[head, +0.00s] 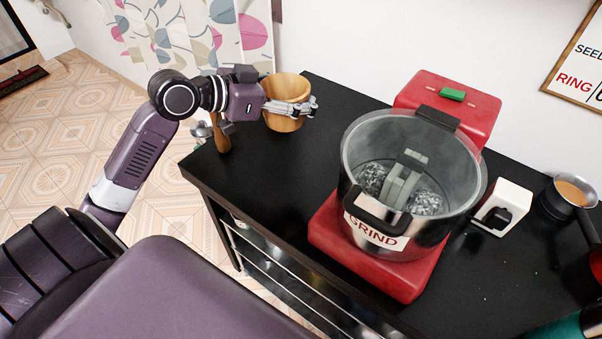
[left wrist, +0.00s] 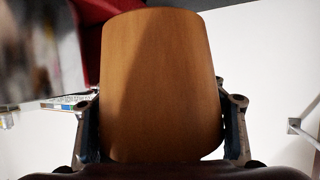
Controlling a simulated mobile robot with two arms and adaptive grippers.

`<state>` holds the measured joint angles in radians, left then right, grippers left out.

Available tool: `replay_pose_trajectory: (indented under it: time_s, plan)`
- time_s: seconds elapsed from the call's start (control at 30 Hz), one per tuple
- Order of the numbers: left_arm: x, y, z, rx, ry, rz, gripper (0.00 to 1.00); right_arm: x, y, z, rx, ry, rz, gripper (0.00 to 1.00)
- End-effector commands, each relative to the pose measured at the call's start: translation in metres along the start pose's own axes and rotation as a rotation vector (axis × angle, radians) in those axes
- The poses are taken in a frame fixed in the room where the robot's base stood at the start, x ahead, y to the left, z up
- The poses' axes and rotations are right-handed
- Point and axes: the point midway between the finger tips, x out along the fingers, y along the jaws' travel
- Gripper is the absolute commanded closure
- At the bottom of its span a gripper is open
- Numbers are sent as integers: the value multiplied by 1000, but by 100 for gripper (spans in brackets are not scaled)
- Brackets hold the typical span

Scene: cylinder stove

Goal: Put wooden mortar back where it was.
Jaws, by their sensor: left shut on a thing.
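The wooden mortar (head: 284,122) is a light brown cup at the far left end of the black counter, upright in the head view. My left gripper (head: 308,108) is shut on it, with its fingers around the mortar's side. In the left wrist view the mortar (left wrist: 162,85) fills the middle, with a finger on each side of it. The mortar's base is close to the counter top; I cannot tell whether it touches. My right gripper is not in view.
A red grinder (head: 325,235) with a steel drum stands mid-counter. A white box (head: 502,208) and a small pot (head: 566,197) are to its right. A wooden-handled tool (head: 220,134) is at the left edge. The counter (head: 270,180) is bare between mortar and grinder.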

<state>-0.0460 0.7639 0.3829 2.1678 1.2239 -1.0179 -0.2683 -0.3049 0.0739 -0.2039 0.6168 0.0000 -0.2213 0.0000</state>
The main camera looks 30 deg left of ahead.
Motion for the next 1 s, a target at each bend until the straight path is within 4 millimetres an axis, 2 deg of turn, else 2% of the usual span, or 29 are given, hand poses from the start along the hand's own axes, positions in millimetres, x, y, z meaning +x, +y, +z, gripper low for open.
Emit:
replay_pose_trajectory:
  time_s: [0.17,0.4,0.5,0.73,1.0]
  plan:
    - [16,3,44,-12,-4,3,86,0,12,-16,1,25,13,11]
    - [39,4,103,-9,-2,1,86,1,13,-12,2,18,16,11]
    - [46,4,120,-6,-2,1,86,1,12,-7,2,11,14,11]
    - [53,5,140,-3,-1,2,86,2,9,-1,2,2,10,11]
    - [66,6,173,-3,-1,1,86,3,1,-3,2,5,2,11]
